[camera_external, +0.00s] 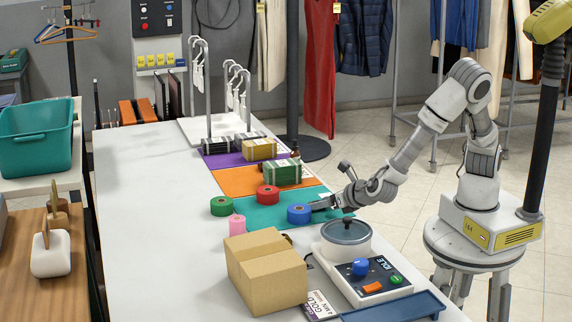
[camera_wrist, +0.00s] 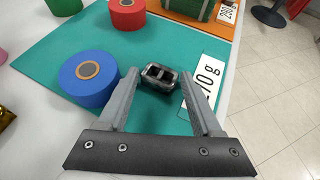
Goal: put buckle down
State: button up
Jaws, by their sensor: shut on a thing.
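The buckle (camera_wrist: 158,77) is a small dark metal piece with slots. It sits between the fingertips of my gripper (camera_wrist: 160,84), which is shut on it, over the teal mat (camera_wrist: 112,38). I cannot tell whether the buckle touches the mat. In the external view my gripper (camera_external: 322,204) is low over the right part of the teal mat (camera_external: 262,222), beside the blue roll (camera_external: 299,214); the buckle cannot be made out there. In the wrist view the blue roll (camera_wrist: 89,80) is just left of my left finger. A white card (camera_wrist: 206,84) reading "70 g" is at the right finger.
A red roll (camera_external: 268,196), a green roll (camera_external: 222,206) and a pink roll (camera_external: 237,226) stand nearby. A cardboard box (camera_external: 270,285), a machine with a round lidded pot (camera_external: 346,246) and a blue tray (camera_external: 395,308) are at the front. The white counter's left side is clear.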

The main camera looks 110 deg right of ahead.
jog(key=r, duration=0.1)
jog(key=r+p, duration=0.1)
jog(key=r, duration=0.1)
jog(key=r+p, duration=0.1)
jog(key=shift+s+d+r, duration=0.3)
jog(key=shift+r, duration=0.1)
jog(key=s+d+r+p, duration=0.1)
jog(key=s+d+r, duration=0.5)
jog(key=s+d, duration=0.1)
jog(key=shift+s+d+p, duration=0.25)
jog(key=shift+d+p, duration=0.1)
jog(key=shift+d, duration=0.05)
jog(key=w+a+r+n+t+y+p, duration=0.1)
jog(key=w+a+r+n+t+y, duration=0.15)
jog(key=w+a, duration=0.4)
jog(key=w+a+r+n+t+y+p, duration=0.1)
jog(key=w+a+r+n+t, duration=0.2)
jog(key=w, duration=0.6)
jog(key=w+a+r+n+t+y+p, duration=0.15)
jog(key=w+a+n+y, duration=0.35)
jog(key=a, duration=0.5)
jog(key=w+a+r+n+y, duration=0.3)
jog(key=w+a, duration=0.5)
jog(key=a, duration=0.2)
jog(key=p, duration=0.3)
send_over(285, 253)
notch_tip(285, 253, down, 6)
jog(key=shift+f, duration=0.25)
jog(key=shift+f+b, duration=0.85)
jog(key=shift+f, duration=1.2)
